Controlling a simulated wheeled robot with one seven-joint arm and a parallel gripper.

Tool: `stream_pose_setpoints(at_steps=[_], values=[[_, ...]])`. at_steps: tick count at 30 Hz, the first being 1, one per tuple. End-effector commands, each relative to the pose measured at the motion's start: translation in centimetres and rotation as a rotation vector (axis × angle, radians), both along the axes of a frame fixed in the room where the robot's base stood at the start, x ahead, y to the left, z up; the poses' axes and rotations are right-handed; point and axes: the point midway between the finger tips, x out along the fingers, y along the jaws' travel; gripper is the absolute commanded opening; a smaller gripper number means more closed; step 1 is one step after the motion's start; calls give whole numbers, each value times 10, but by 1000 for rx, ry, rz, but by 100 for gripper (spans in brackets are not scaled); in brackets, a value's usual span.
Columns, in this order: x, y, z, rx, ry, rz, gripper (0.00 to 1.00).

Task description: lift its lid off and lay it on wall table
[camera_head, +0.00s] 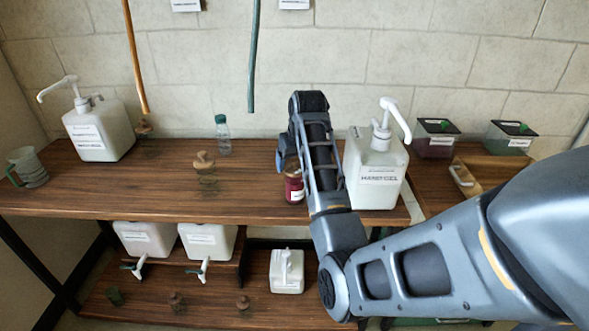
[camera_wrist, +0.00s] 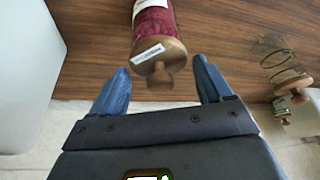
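A jar with dark red contents and a white label (camera_head: 294,189) stands on the wooden wall table (camera_head: 110,195), partly hidden by my arm. In the wrist view the jar (camera_wrist: 155,28) shows its round wooden lid (camera_wrist: 160,56), with a knob pointing towards my gripper. The lid is on the jar. My gripper (camera_wrist: 161,72) is open. Its two blue fingers stand apart on either side of the knob, with visible gaps and nothing held. In the head view my gripper (camera_head: 283,157) is just above the jar, its fingers mostly hidden.
A white pump bucket (camera_head: 375,185) stands close right of my gripper. A small wooden-topped item (camera_head: 204,160) and a clear bottle (camera_head: 222,135) are to the left. Another pump bucket (camera_head: 98,130) and a mug (camera_head: 27,167) stand far left. Bare tabletop lies between them.

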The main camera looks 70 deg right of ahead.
Motion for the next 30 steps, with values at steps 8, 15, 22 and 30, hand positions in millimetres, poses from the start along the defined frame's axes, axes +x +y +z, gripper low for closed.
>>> stream_pose_setpoints(at_steps=[8,15,22,30], values=[[0,0,0,0,0,0,51],[0,0,0,-1,-1,0,38],[0,0,3,-1,-1,0,38],[1,-1,33,-4,-4,-1,38]])
